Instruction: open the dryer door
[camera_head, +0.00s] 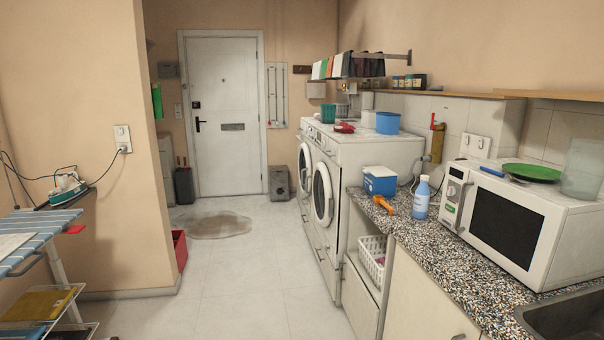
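Two white front-loading machines stand side by side along the right wall, seen at a steep angle. The nearer machine (345,165) has a round door (323,194) with a pale rim and dark glass. The farther machine (303,150) has a similar round door (304,172). Both doors look shut. I cannot tell from here which machine is the dryer. My gripper and arm are not in view.
The tiled floor (235,265) is mostly clear, with a brownish puddle or stain (212,225) farther back. A speckled counter (420,240) with a microwave (505,217) runs along the right. A blue-striped ironing board (35,233) and red bin (180,251) are left.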

